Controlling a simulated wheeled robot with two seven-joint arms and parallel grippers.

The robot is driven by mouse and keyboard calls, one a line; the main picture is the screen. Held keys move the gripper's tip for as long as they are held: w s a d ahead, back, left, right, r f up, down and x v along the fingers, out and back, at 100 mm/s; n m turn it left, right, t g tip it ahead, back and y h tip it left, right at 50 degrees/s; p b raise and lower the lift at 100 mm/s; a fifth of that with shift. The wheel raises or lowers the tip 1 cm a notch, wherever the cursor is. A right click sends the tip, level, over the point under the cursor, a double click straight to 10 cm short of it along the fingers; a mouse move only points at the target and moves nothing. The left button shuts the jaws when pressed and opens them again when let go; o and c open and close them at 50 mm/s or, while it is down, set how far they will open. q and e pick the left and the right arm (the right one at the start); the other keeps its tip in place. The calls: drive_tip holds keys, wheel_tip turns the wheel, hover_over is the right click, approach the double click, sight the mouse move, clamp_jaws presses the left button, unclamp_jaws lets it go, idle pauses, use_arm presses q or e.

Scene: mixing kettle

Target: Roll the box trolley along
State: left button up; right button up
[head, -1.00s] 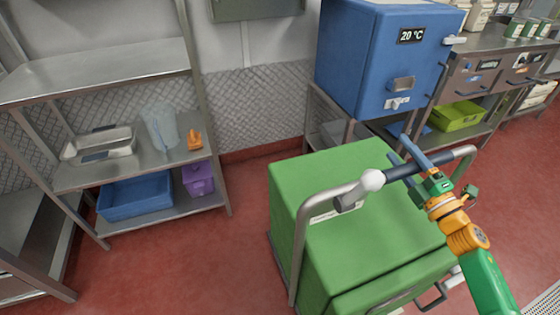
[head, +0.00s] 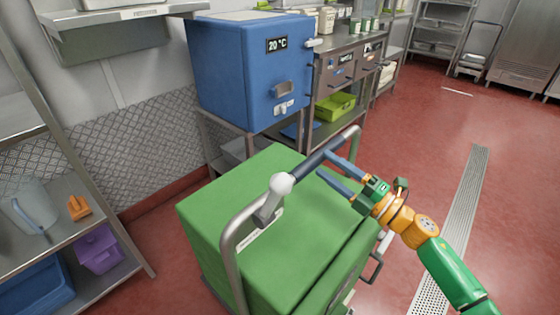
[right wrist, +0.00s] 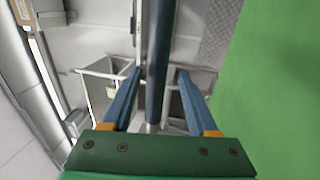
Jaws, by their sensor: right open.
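The box trolley (head: 250,205) is a green box with a bent metal push handle (head: 229,240), in the lower middle of the head view. The handle's top bar has a dark grip (head: 309,163) and a pale rounded knob at its near end. My right gripper (head: 325,163) is open at this grip, coming from the right. In the right wrist view the dark grip (right wrist: 158,50) runs between the two blue fingers (right wrist: 159,74), with a visible gap on each side. The trolley's green side fills the right of that view. The trolley's wheels are hidden. My left gripper is out of view.
A blue cabinet (head: 245,75) marked 20 °C stands on a metal stand behind the trolley. A metal shelf (head: 137,277) with a purple bin (head: 98,249) is at the left. Steel counters (head: 340,60) line the back. Red floor (head: 425,120) and a drain grate (head: 463,205) lie open at the right.

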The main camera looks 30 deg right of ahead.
drive_tip(key=p+x, duration=0.1)
drive_tip(key=x, duration=0.6)
drive_tip(key=shift+s, duration=0.2)
clamp_jaws()
idle(1.1)
